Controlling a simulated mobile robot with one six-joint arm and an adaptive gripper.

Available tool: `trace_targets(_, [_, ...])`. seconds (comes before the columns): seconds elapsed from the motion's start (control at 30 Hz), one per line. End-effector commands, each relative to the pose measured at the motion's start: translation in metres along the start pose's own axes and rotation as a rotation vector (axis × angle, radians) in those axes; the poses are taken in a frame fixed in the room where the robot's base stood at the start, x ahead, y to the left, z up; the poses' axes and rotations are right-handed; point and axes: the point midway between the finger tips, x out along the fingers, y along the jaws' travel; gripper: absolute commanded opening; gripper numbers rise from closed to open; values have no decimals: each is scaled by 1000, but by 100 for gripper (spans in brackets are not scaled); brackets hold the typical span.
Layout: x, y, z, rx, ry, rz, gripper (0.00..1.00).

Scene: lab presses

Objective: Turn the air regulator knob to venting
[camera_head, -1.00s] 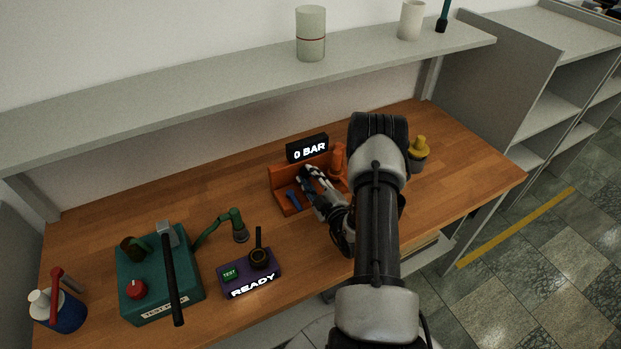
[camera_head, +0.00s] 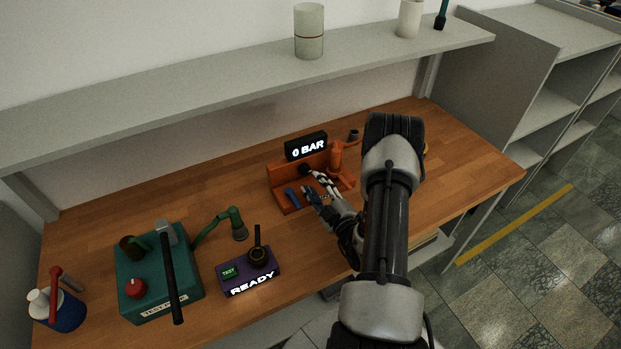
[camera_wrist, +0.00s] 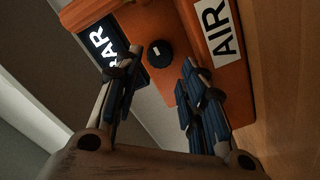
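The air regulator is an orange unit (camera_head: 279,177) with a black display (camera_head: 306,147) reading "0 BAR". Its small round black knob (camera_wrist: 158,52) has a pale mark and shows in the wrist view near the display, beside the "AIR" label (camera_wrist: 216,31). The knob also shows in the head view (camera_head: 304,169). My gripper (camera_wrist: 160,75) is open and empty. Its two fingers are apart, with the knob showing in the gap between them, beyond the tips. In the head view my gripper (camera_head: 314,184) is at the front of the orange unit. No contact with the knob is visible.
A purple box (camera_head: 242,281) reading "READY" and a green tester (camera_head: 147,272) stand to the left. A grey shelf (camera_head: 240,72) runs above the wooden bench (camera_head: 150,205). Bench between tester and regulator is partly free.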

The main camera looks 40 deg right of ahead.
Motion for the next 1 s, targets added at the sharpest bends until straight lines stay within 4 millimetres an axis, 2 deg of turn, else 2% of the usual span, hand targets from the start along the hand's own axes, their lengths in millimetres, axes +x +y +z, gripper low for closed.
trace_targets(0.03, [-13,0,2,3,-7,0,38])
trace_targets(0.2, [-47,0,2,4,-6,1,38])
trace_targets(0.4, [-69,0,1,1,-2,0,38])
trace_targets(1.0, [-72,0,0,0,0,-1,38])
